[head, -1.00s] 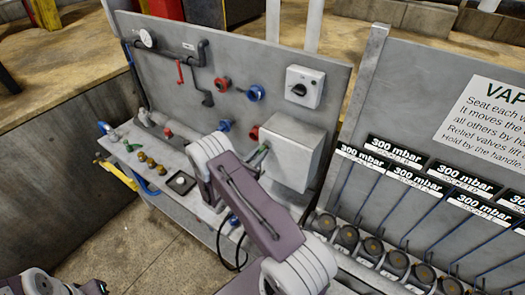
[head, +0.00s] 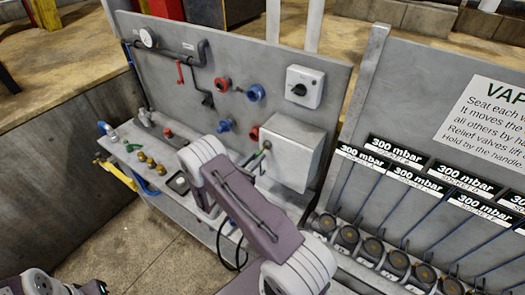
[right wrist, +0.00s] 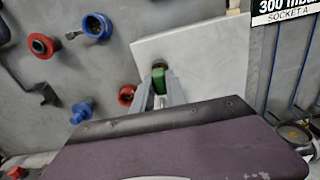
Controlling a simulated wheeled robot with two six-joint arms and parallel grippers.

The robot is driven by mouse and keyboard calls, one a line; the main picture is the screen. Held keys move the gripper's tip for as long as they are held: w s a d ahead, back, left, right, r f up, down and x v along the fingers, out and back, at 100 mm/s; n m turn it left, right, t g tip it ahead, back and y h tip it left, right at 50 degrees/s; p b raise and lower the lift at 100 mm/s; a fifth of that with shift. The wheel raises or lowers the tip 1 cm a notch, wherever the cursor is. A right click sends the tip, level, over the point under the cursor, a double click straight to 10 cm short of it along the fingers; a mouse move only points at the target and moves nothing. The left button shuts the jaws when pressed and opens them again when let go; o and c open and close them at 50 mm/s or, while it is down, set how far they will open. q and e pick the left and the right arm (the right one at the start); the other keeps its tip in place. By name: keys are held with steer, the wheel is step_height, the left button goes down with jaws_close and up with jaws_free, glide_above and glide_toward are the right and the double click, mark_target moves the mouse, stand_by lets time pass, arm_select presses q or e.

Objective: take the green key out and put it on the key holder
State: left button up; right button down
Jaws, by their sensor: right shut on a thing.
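The green key (right wrist: 160,80) shows in the right wrist view between the fingers of my right gripper (right wrist: 160,98), which is shut on it. Just beyond the key is a dark round lock (right wrist: 157,64) on the face of a light grey box (right wrist: 200,55). The key looks in line with the lock; I cannot tell whether it is still inside. In the head view the right gripper (head: 254,160) is at the left face of the grey box (head: 292,150), mostly hidden by my arm. My left gripper is not clearly in view. I cannot identify the key holder.
Red and blue round knobs (head: 255,93) and a black rotary switch (head: 299,89) stand out from the panel near the box. Brass knobs (head: 150,163) and a dark square tray (head: 179,183) are on the bench ledge. A rack with handled weights (head: 372,246) stands to the right.

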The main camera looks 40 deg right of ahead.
steer(key=shift+v, duration=1.65)
